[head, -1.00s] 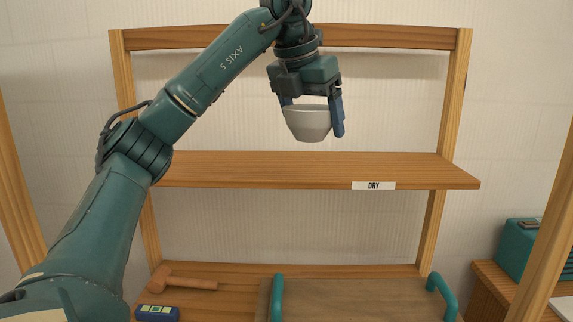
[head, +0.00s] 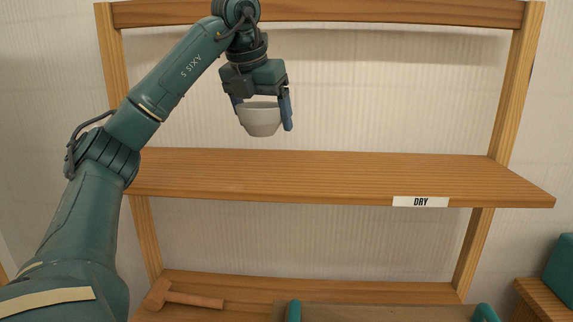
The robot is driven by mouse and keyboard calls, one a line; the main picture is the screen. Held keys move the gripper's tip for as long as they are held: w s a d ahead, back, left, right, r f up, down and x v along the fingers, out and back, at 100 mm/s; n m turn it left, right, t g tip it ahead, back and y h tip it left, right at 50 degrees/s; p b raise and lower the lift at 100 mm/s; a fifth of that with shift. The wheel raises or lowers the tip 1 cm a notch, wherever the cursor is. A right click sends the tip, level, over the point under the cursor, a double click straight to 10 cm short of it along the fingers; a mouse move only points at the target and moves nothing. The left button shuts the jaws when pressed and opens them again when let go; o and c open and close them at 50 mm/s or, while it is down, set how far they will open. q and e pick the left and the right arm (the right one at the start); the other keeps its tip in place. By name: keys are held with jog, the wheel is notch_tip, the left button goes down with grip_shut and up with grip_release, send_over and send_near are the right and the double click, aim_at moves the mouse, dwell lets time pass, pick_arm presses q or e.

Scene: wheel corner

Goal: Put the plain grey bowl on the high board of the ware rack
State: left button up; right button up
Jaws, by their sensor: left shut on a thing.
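The plain grey bowl (head: 260,121) is upright in my left gripper (head: 262,112), in the upper middle of the head view. The gripper points down and is shut on the bowl, with blue fingers at its left and right sides. The bowl hangs above the high board (head: 330,175) of the ware rack (head: 513,85), with a gap seen between its base and the board. The board carries a "DRY" label (head: 420,202) on its front edge, and its visible surface is bare. My right gripper is not in view.
A wooden mallet (head: 190,298) lies on the lower board at left. A tray with teal handles (head: 294,311) is at the bottom, partly cut off. A teal box (head: 560,263) stands at the right edge. The rack's top rail (head: 400,14) and posts frame the space.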

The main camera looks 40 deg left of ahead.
aim_at(268, 170)
pick_arm(q)
notch_tip(268, 170, down, 4)
jog(key=shift+b, duration=0.85)
jog(key=shift+f, duration=0.3)
notch_tip(268, 170, down, 3)
jog(key=b, duration=0.2)
jog(key=shift+f+b, duration=0.15)
jog(key=shift+b, duration=0.15)
jog(key=shift+f, duration=0.2)
jog(key=shift+r, duration=0.15)
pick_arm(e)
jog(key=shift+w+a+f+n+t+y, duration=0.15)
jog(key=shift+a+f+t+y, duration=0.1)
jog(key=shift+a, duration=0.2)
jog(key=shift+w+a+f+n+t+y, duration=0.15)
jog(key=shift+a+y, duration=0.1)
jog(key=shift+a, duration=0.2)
pick_arm(q)
jog(key=o, duration=1)
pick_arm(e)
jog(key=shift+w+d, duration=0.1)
